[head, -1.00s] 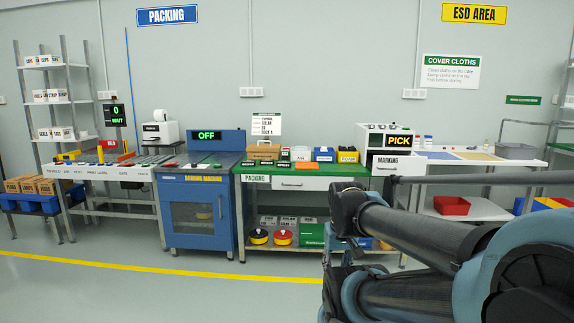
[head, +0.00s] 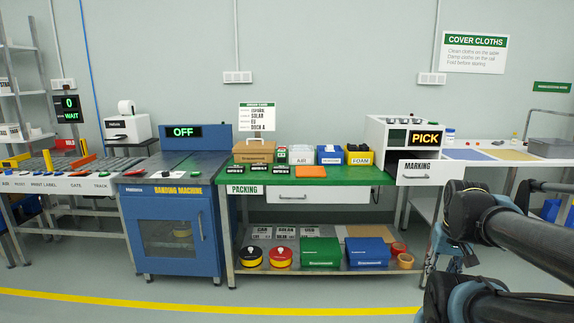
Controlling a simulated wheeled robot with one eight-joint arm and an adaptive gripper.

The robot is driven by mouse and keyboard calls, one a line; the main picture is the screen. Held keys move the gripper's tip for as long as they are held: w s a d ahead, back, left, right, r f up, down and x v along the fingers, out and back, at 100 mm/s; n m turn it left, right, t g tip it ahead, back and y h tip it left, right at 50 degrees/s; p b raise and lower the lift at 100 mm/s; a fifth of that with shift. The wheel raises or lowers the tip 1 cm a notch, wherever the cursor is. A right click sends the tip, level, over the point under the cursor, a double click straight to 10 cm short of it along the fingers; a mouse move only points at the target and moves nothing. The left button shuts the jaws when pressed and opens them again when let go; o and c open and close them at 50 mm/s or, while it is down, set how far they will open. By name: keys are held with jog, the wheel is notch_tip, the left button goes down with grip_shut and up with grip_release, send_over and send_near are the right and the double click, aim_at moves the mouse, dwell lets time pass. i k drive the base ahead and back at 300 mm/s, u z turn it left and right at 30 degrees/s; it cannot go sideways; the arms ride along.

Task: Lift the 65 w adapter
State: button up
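Several small black boxes with green and white labels, which look like adapters, lie along the front left of the green packing table (head: 330,178). One is the left black box (head: 225,170), one is the middle black box (head: 258,170), and one is the right black box (head: 281,171). Their print is too small to tell which is the 65 W adapter. My arm shows at the lower right, to the right of the packing table and nearer to me. My gripper cannot be made out in the head view.
Behind the black boxes stand a cardboard box (head: 254,152) and bins, including a yellow foam bin (head: 360,157). The blue banding machine (head: 175,228) adjoins on the left, the marking unit (head: 400,138) on the right. The floor in front is clear, with a yellow line (head: 200,306).

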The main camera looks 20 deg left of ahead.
aim_at(254, 166)
jog(key=u, duration=0.05)
jog(key=i, duration=1.1)
jog(key=u, duration=0.75)
jog(key=i, duration=0.85)
jog(key=u, duration=0.45)
